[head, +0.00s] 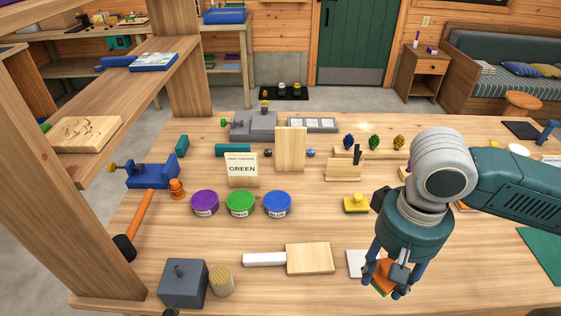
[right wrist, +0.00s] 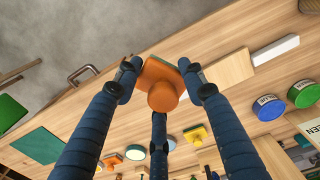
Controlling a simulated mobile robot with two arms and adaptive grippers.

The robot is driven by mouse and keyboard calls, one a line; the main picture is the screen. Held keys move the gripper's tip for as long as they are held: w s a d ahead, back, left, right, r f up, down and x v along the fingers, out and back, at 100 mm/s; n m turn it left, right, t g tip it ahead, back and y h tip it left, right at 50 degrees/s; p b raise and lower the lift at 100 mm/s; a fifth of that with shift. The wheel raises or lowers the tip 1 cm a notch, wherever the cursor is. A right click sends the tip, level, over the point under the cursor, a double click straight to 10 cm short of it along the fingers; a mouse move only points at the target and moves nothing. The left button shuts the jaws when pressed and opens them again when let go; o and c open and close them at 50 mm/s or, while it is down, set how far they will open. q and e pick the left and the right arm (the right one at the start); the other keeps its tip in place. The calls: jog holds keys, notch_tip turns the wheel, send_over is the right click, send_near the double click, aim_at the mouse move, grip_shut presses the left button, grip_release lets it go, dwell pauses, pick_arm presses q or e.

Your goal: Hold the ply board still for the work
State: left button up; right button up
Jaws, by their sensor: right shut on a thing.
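A flat pale wooden board (head: 310,258) lies on the workbench with a white bar (head: 265,259) at its left end. The board (right wrist: 229,66) and bar (right wrist: 275,50) also show in the right wrist view. Another pale board (head: 291,149) stands upright farther back; I cannot tell which is the ply board. My right gripper (head: 385,284) is shut on an orange block (head: 382,275) with a round knob, to the right of the flat board and apart from it. In the right wrist view the fingers (right wrist: 160,95) surround the orange block (right wrist: 161,84).
Purple (head: 205,203), green (head: 240,204) and blue (head: 277,204) tubs stand behind the flat board. A card reading GREEN (head: 241,168) stands behind them. A grey block (head: 183,284) and a hammer (head: 140,222) are at left. A yellow-knobbed block (head: 356,204) sits beyond my right gripper.

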jog(key=shift+s+r, duration=0.15)
jog(key=shift+s, duration=0.35)
jog(key=shift+w+a, duration=0.2)
jog(key=shift+w, duration=0.1)
jog(key=w+a+f, duration=0.3)
jog(key=w+a, duration=0.8)
jog(key=w, duration=0.2)
jog(key=a+f, duration=0.2)
jog(key=f, duration=0.1)
jog(key=a+f, duration=0.2)
jog(key=shift+w+f, duration=0.15)
jog(key=shift+w, duration=0.1)
jog(key=d, duration=0.6)
jog(key=shift+w+d, duration=0.25)
jog(key=shift+d, duration=0.1)
pick_arm(q)
jog(key=shift+s, duration=0.7)
pick_arm(e)
jog(key=shift+r, duration=1.1)
